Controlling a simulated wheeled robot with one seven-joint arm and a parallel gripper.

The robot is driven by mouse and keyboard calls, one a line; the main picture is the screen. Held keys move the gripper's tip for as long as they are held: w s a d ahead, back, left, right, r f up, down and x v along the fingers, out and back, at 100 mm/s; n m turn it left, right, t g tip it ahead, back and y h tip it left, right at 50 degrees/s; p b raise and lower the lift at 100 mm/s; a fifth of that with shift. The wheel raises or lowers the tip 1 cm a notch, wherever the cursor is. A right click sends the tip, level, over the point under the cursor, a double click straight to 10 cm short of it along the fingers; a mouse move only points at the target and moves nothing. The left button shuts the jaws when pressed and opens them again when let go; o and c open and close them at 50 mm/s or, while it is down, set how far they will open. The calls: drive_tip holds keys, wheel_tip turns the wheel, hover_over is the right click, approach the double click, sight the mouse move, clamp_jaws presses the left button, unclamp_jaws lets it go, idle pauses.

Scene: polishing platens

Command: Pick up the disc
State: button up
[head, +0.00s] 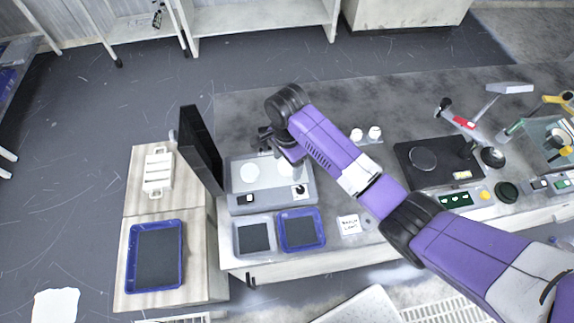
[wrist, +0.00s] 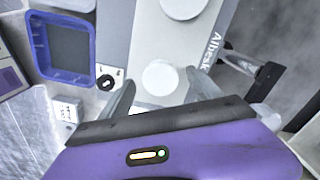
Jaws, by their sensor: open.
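Two white round discs sit on a grey polishing machine (head: 272,196). In the wrist view the right disc (wrist: 160,78) lies ahead of my open gripper (wrist: 160,92), in line with the gap between the two fingers. The other disc (wrist: 183,5) is cut by the top edge. Nothing is held between the fingers. I cannot tell how high the fingertips are above the machine.
A black upright panel (head: 201,150) stands left of the machine. A blue-rimmed tray (head: 302,248) and a grey tray (head: 237,241) lie in front. Two small white round pieces (head: 365,134) stand to the right. A black plate (head: 405,176) bears a dark round piece (head: 422,158).

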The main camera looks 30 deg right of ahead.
drive_tip(key=shift+f, duration=0.15)
drive_tip(key=c, duration=1.5)
